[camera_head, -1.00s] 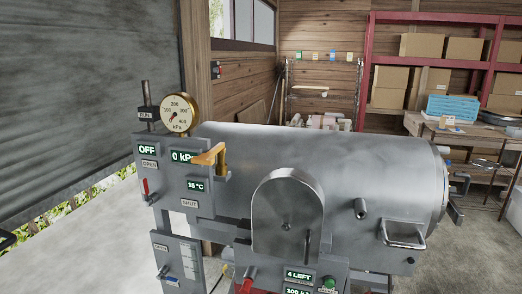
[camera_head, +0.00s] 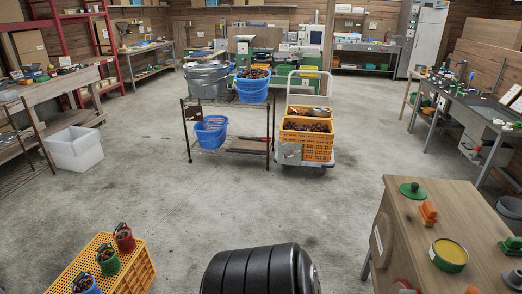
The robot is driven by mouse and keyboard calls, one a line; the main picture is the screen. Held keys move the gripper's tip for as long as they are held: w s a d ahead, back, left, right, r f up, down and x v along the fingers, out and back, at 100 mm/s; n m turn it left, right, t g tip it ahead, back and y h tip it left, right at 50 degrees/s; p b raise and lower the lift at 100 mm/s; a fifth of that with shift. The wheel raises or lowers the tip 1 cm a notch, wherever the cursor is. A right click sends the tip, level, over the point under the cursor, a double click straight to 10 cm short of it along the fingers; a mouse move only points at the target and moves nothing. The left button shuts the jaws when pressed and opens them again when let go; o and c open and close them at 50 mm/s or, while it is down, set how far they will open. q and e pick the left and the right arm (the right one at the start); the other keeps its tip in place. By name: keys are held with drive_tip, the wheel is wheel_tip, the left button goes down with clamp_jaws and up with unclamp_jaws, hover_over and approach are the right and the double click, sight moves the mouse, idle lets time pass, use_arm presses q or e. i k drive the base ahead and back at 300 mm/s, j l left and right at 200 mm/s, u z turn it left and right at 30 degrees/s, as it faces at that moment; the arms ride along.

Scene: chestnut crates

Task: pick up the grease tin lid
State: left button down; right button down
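A round green lid (camera_head: 413,191) with a small knob on top lies on the wooden table at the right. It looks like the grease tin lid. An open green tin (camera_head: 449,265) filled with yellow grease stands nearer on the same table, apart from the lid. Neither of my grippers is in view.
The wooden table (camera_head: 395,225) also holds orange-handled (camera_head: 428,213) and green-handled (camera_head: 511,245) tools. An orange crate (camera_head: 139,268) with small buckets is at the lower left. A cart (camera_head: 188,135) and a trolley (camera_head: 318,160) stand ahead. Open floor lies between.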

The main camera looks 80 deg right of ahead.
sight(413, 191)
drive_tip(key=z, duration=3.9)
